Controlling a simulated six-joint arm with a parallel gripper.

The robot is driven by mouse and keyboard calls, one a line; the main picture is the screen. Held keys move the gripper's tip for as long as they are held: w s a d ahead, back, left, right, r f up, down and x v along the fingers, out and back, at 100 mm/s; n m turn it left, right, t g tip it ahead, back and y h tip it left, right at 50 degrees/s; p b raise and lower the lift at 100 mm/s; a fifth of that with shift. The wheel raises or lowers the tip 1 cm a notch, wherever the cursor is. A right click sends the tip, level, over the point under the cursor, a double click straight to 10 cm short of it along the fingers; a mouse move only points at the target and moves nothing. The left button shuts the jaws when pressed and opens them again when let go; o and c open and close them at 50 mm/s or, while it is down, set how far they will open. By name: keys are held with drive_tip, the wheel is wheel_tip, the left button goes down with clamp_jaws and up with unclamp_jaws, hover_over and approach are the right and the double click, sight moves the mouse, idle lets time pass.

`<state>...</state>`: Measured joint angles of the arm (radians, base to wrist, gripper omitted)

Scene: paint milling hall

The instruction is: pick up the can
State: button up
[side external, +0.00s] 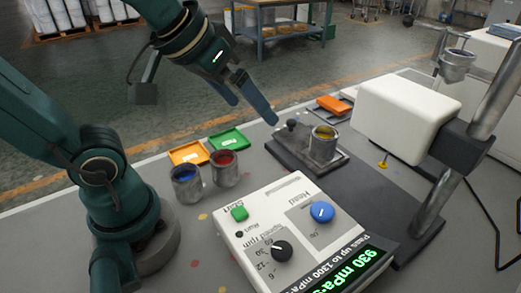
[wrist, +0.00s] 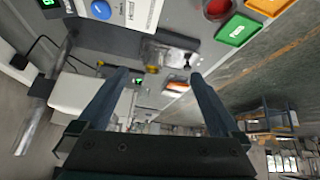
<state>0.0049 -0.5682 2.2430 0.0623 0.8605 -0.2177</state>
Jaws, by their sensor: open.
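A grey metal can with yellow paint (side external: 322,147) stands upright on a dark base plate (side external: 290,160), beside a black knob. Two more open grey cans stand on the table at left, one with blue paint (side external: 186,185) and one with red paint (side external: 224,170). The red-paint can is partly in the wrist view (wrist: 216,10), at the top edge. My gripper (side external: 254,112) is open and empty, in the air behind and left of the yellow-paint can, touching none of the cans. Its two spread fingers show in the wrist view (wrist: 159,73).
A control box (side external: 300,235) with dials and a green display is in front. A white instrument head (side external: 405,115) on a metal post stands right of the yellow-paint can. Green (side external: 229,139) and orange (side external: 188,152) trays lie behind the other cans. Another orange tray (side external: 334,104) lies farther back.

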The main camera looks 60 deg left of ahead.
drive_tip(key=w+r, duration=0.1)
drive_tip(key=w, duration=0.4)
drive_tip(key=n+g+y, duration=0.1)
drive_tip(key=n, duration=0.1)
hover_over(324, 140)
drive_tip(key=a, duration=0.2)
drive_tip(key=f, duration=0.7)
drive_tip(key=shift+d, duration=0.25)
drive_tip(key=shift+g, duration=0.8)
drive_tip(key=f, duration=0.5)
drive_tip(key=shift+w+d+f, duration=0.15)
drive_tip(key=shift+w+f, duration=0.15)
drive_tip(key=shift+f, duration=0.1)
drive_tip(key=shift+x, duration=2.55)
drive_tip(key=shift+s, duration=0.1)
drive_tip(key=c, duration=1.5)
drive_tip(key=shift+r, duration=0.1)
